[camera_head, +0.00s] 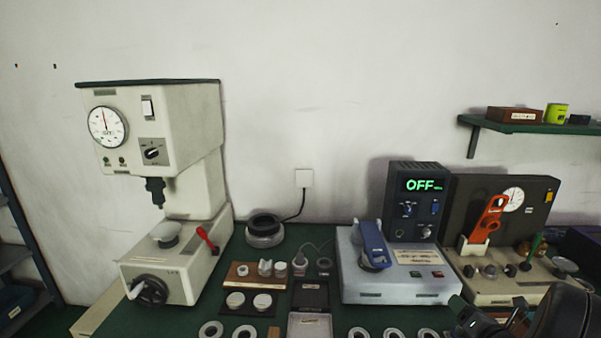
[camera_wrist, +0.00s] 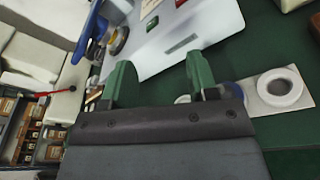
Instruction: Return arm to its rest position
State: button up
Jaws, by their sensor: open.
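My gripper (camera_wrist: 160,80) shows in the wrist view with its two green fingers spread apart and nothing between them. Beyond the fingers lie the green bench top and the pale base of the heater unit. In the camera_head view part of my dark arm (camera_head: 565,315) shows at the lower right corner, in front of the bench; the fingertips are not clear there. A white ring (camera_wrist: 280,87) on a pale plate lies right of the fingers in the wrist view, apart from them.
A press (camera_head: 165,190) stands at the left. The heater unit (camera_head: 395,285) with an OFF display (camera_head: 424,185) stands right of centre, beside a gauge station (camera_head: 525,285). Several rings (camera_head: 210,330) lie along the front. A green shelf (camera_head: 530,128) is on the wall.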

jog(key=s+a+n+g+y, duration=0.2)
jog(key=s+a+n+g, duration=0.2)
jog(key=a+n, duration=0.4)
jog(key=s+a+f+n+g+y, duration=0.1)
jog(key=s+a+n+g, duration=0.35)
jog(key=n, duration=0.55)
jog(key=s+a+n+g+y, duration=0.25)
jog(key=a+n+g, duration=0.25)
jog(key=a+n, duration=0.3)
jog(key=s+a+r+n+h, duration=0.3)
jog(key=r+n, duration=0.1)
jog(key=n, duration=0.4)
jog(key=s+a+r+n+h+p, duration=0.1)
jog(key=s+a+r+n+h, duration=0.1)
jog(key=r+n, duration=0.3)
jog(key=s+n+t+h, duration=0.1)
jog(key=n, duration=0.2)
jog(key=shift+a+h, duration=0.35)
jog(key=shift+a, duration=0.05)
